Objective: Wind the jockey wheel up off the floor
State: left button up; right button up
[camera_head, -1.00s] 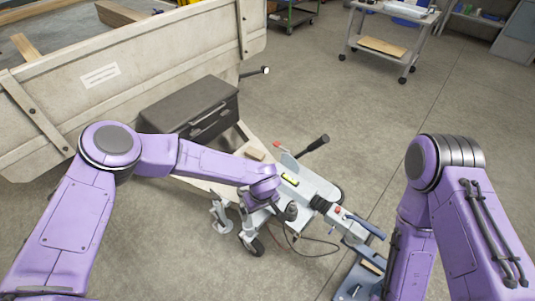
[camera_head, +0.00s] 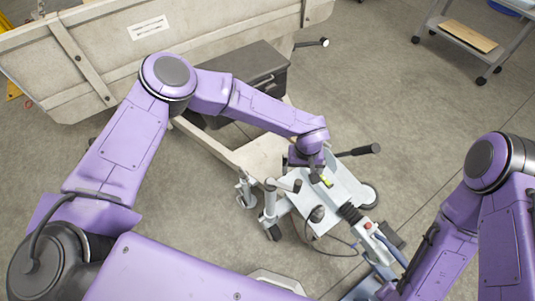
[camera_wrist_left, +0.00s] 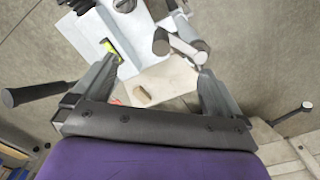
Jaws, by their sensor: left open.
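The jockey wheel (camera_head: 273,232) is a small dark wheel under a pale upright tube beside the trailer's drawbar; its contact with the floor is hard to judge. The tube's top carries a crank with a pale grip (camera_head: 293,186), which also shows in the left wrist view (camera_wrist_left: 188,49). My left gripper (camera_head: 316,174) is over the drawbar, just behind and to the right of the crank. In the left wrist view its fingers (camera_wrist_left: 154,67) are spread, with the crank's top beyond and between them, not held. My right arm is at the right; its gripper is hidden or out of frame.
A handbrake lever with a black grip (camera_head: 358,152) sticks out right of the drawbar. A dark box (camera_head: 245,75) sits before the trailer's pale side panel (camera_head: 190,45). A cable loops below the coupling. A wheeled cart (camera_head: 468,38) stands back right; floor between is clear.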

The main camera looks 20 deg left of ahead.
aim_at(299, 181)
pick_arm(q)
jog(key=shift+s+f+b, duration=0.65)
jog(key=shift+f+b, duration=0.2)
jog(key=shift+f, duration=0.05)
jog(key=f+b, duration=0.1)
jog(key=w+f+b, duration=0.1)
jog(key=f, duration=0.1)
jog(key=f+b, duration=0.1)
jog(key=f, duration=0.1)
jog(key=shift+w, duration=0.25)
jog(key=shift+s+f+b, duration=0.15)
jog(key=shift+f+b, duration=0.25)
jog(key=shift+b, duration=0.05)
notch_tip(299, 181, down, 3)
jog(key=shift+s+r+b, duration=0.1)
jog(key=shift+s+b, duration=0.05)
jog(key=shift+b, duration=1)
jog(key=shift+r+p, duration=0.25)
jog(key=shift+p, duration=0.05)
jog(key=c, duration=0.4)
jog(key=shift+w, duration=0.2)
jog(key=c, duration=0.6)
jog(key=shift+s, duration=0.15)
grip_shut()
pick_arm(e)
notch_tip(299, 181, down, 8)
jog(key=shift+s+r, duration=0.2)
jog(key=shift+s, duration=0.25)
pick_arm(q)
jog(key=shift+r, duration=0.1)
